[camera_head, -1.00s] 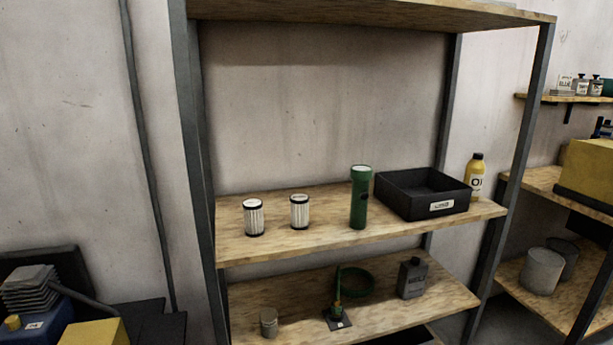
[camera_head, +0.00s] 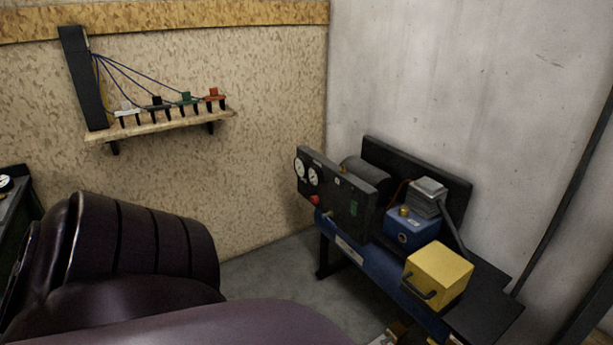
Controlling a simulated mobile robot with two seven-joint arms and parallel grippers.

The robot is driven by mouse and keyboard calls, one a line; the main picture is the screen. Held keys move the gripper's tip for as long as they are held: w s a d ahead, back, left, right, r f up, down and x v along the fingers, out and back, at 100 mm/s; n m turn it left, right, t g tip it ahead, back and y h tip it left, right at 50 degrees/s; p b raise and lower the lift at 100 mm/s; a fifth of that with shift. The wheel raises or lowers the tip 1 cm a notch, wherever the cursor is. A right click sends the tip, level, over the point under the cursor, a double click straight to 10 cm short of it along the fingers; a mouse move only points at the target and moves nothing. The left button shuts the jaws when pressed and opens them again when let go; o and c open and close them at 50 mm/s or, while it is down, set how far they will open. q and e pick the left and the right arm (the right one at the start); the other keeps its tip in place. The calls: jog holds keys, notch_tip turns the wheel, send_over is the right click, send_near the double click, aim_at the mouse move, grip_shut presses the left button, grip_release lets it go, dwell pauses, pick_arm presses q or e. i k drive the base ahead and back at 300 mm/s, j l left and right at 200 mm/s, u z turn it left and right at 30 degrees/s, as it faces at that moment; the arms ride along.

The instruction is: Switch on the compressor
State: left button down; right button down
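A machine that looks like the compressor stands against the right wall in the head view. It has a dark control panel (camera_head: 337,190) with two round white gauges (camera_head: 306,172), a red knob or button (camera_head: 314,200) and a small green mark. Behind the panel is a dark cylinder (camera_head: 365,176). Beside it sits a blue block (camera_head: 410,229) with a grey finned top (camera_head: 429,193). These parts rest on a blue-fronted bench. Whether anything is switched on cannot be told. Neither of my grippers is in view.
A yellow box (camera_head: 440,269) with a dark handle sits at the bench's near end. A wall shelf (camera_head: 160,127) holds several small coloured items with blue wires. Grey floor (camera_head: 268,275) is open before the bench.

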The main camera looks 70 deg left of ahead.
aim_at(354, 206)
jog(key=u, duration=1.95)
